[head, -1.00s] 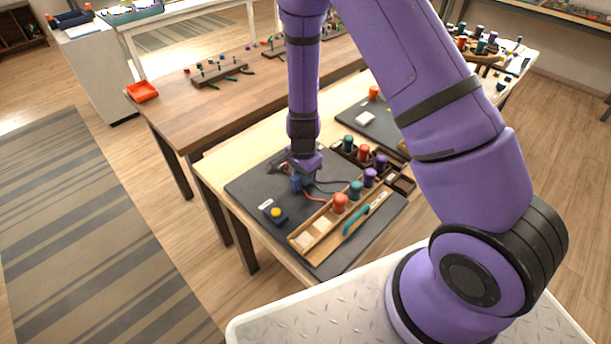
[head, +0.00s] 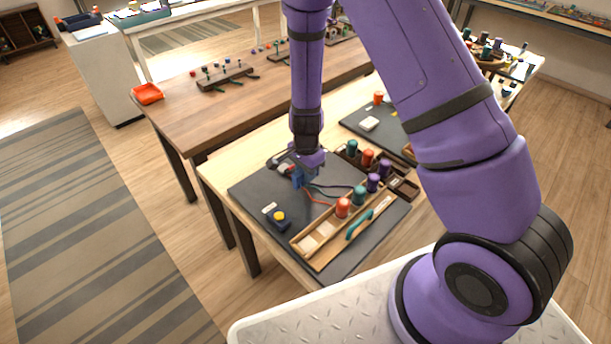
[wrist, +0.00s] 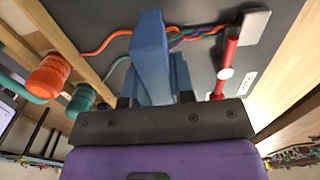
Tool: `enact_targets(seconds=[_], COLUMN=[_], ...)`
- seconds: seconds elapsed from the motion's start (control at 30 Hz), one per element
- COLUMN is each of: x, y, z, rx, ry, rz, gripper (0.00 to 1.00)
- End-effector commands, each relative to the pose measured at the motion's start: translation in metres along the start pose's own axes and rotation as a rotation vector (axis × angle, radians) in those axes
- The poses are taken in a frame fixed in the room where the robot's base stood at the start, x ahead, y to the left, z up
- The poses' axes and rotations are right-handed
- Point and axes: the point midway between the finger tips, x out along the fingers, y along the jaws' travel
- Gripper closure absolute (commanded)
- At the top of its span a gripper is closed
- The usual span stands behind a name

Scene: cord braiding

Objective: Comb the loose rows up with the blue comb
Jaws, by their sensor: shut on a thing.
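My gripper (head: 303,181) is over the dark work mat, shut on the blue comb (wrist: 150,55). The blue of comb and fingers runs together, and the teeth cannot be made out. Thin orange, teal and purple cords (wrist: 192,32) pass beside and behind the blue comb towards a grey block (wrist: 250,25) at the mat's far end. Whether the comb touches the cords or their loose rows cannot be told. The cords lead to bobbins in a wooden tray, among them an orange one (head: 343,206) and a teal one (head: 359,195).
A teal tool (head: 360,223) lies in the wooden tray (head: 309,243). A red handle (wrist: 230,46) stands close to the right of my gripper.

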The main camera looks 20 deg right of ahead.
Motion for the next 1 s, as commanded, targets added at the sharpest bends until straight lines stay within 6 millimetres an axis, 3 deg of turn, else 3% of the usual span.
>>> enact_targets(seconds=[0.7, 1.0], x=[-0.060, -0.066], y=[0.007, 0.007], z=[0.000, 0.000], rx=[-0.002, 0.000], ry=[0.000, 0.000], rz=[0.000, 0.000], gripper=[1.00, 1.00])
